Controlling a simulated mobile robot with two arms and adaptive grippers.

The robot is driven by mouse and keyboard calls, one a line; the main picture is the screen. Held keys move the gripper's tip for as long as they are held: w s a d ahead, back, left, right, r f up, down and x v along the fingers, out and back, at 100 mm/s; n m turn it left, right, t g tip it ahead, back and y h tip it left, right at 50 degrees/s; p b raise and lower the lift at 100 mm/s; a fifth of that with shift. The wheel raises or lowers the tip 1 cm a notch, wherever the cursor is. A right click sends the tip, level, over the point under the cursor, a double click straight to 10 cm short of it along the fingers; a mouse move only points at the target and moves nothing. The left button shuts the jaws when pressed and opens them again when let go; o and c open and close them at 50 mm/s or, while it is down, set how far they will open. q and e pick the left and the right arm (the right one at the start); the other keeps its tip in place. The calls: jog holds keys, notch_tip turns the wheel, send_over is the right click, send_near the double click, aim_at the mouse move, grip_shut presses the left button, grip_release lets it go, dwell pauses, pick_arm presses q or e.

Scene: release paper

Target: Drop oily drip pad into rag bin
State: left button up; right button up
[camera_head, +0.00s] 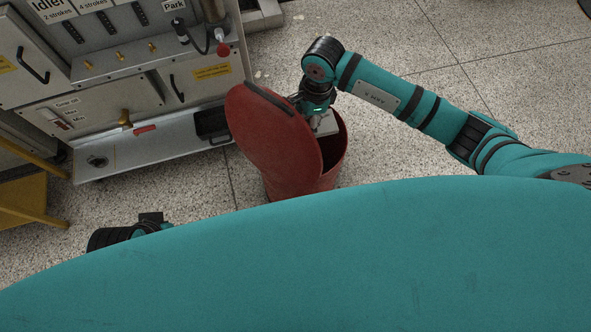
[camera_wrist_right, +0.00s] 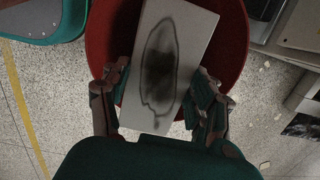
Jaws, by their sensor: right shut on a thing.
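The drip pad (camera_wrist_right: 165,70) is a pale flat rectangle with a dark oil stain in its middle. My right gripper (camera_wrist_right: 160,98) is shut on it, with one finger at each side edge. The pad also shows in the head view (camera_head: 326,124) as a pale patch below the gripper (camera_head: 318,112). The red rag bin (camera_head: 305,182) stands on the floor, with its round lid (camera_head: 268,135) raised and tilted to the left. The pad is over the bin opening; how deep it sits is unclear. My left gripper is not clearly visible; only a dark left arm part shows at lower left.
A grey machine cabinet (camera_head: 120,65) with labels, knobs and a red-balled lever (camera_head: 223,50) stands left of the bin. A yellow stand (camera_head: 30,200) is at the far left.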

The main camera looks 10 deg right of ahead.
pick_arm(q)
jog(key=shift+f, duration=0.35)
pick_arm(e)
jog(key=shift+f, duration=0.5)
jog(key=o, duration=1)
jog(key=r, duration=0.4)
jog(key=d+r, duration=0.1)
jog(key=r, duration=0.7)
jog(key=shift+d, duration=0.2)
